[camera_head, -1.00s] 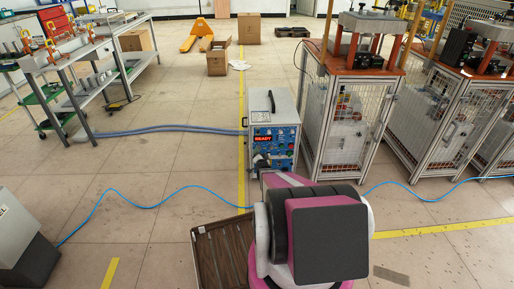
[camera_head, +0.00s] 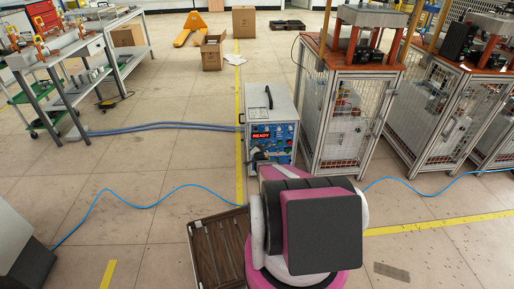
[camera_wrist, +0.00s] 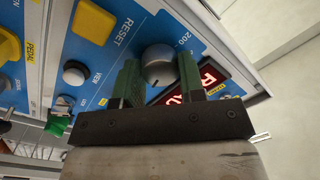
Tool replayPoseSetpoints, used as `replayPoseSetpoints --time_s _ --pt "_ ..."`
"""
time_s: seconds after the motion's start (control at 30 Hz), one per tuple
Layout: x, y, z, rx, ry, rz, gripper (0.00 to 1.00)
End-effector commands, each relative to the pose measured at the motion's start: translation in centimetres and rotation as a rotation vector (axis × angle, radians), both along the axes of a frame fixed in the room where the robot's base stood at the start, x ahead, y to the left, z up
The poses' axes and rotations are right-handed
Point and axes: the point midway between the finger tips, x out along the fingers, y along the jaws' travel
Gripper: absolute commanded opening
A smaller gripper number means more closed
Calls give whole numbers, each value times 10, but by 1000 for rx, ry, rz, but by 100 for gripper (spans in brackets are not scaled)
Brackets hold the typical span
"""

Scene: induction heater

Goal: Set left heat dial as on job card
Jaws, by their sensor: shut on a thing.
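The induction heater (camera_head: 285,130) is a grey box with a top handle and a blue front panel. Its red display (camera_head: 261,135) reads READY. In the wrist view a round grey dial (camera_wrist: 158,66) with a dark pointer mark sits on the blue panel near a printed "200". My gripper (camera_wrist: 157,72) has its two green fingers on either side of this dial, shut on it. The display also shows in the wrist view (camera_wrist: 200,85), partly hidden by a finger. My arm hides the lower panel in the head view.
A caged press stand (camera_head: 345,110) is close on the right. A blue cable (camera_head: 150,206) crosses the floor, and a brown tray (camera_head: 207,222) lies in front.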

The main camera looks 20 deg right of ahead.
Motion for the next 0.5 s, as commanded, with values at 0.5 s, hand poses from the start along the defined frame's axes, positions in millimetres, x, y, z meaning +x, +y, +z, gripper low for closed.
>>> replayPoseSetpoints --time_s 0.5 --pt "0 0 1 -279 81 0 13"
